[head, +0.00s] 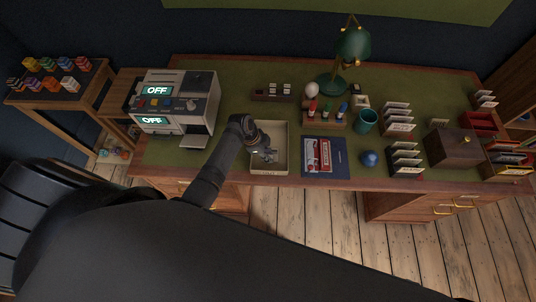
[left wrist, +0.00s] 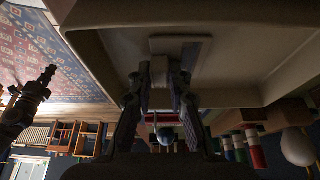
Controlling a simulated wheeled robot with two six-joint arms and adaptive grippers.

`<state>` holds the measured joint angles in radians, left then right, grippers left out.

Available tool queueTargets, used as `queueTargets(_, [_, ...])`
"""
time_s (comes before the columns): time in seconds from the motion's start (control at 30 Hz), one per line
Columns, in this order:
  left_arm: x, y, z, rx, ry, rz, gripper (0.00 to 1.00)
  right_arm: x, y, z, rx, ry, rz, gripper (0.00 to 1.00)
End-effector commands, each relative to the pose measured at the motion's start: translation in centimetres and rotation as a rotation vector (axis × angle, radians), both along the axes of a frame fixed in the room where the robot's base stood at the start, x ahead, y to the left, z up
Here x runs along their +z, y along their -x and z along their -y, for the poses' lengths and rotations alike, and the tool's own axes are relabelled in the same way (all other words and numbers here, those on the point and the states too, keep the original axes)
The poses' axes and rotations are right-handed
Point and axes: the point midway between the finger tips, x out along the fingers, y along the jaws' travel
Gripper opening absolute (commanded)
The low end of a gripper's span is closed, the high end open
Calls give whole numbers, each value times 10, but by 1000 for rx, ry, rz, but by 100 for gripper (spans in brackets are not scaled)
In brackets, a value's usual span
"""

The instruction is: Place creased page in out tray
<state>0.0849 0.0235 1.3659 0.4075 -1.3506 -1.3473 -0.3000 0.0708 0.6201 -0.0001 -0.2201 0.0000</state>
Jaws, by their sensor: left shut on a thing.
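My left gripper (head: 266,154) reaches down into a shallow beige tray (head: 283,158) at the front of the desk. In the left wrist view the fingers (left wrist: 160,85) are shut on a small pale piece (left wrist: 159,72), which looks like the creased page. A flat pale rectangle (left wrist: 187,42) shows just beyond the fingertips, against the tray (left wrist: 240,60); I cannot tell if it is part of the same page. The fingers hide much of the held piece. The tray's front label is too small to read. My right gripper cannot be made out clearly.
Coloured bottles (head: 327,110) stand behind. A machine with OFF screens (head: 174,101) stands left of my arm. Card racks (head: 405,160) and a wooden box (head: 453,148) fill the right side.

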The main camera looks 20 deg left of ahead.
Motion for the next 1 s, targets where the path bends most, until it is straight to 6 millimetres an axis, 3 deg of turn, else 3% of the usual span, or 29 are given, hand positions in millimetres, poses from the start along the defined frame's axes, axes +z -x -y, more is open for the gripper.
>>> queueTargets(0.27, [-3, 0, 0, 0, 1, 0, 3, -2, 0, 6, 2, 7, 0, 0])
queueTargets(0.3, [-3, 0, 0, 0, 1, 0, 19, -2, 0, 7, 2, 8, 0, 0])
queueTargets(0.47, [-2, 0, 0, 0, 1, 1, 40, -1, 0, 9, 4, 11, 0, 0])
queueTargets(0.77, [0, 0, 0, 0, 1, 1, 40, 1, 0, 10, 4, 11, 0, 0])
queueTargets(0.87, [8, 0, -4, 1, -1, 4, 40, 1, 0, 10, 4, 11, 0, 0])
queueTargets(1.0, [36, 3, -15, 0, -3, 6, 40, 0, 0, 9, 4, 11, 0, 0])
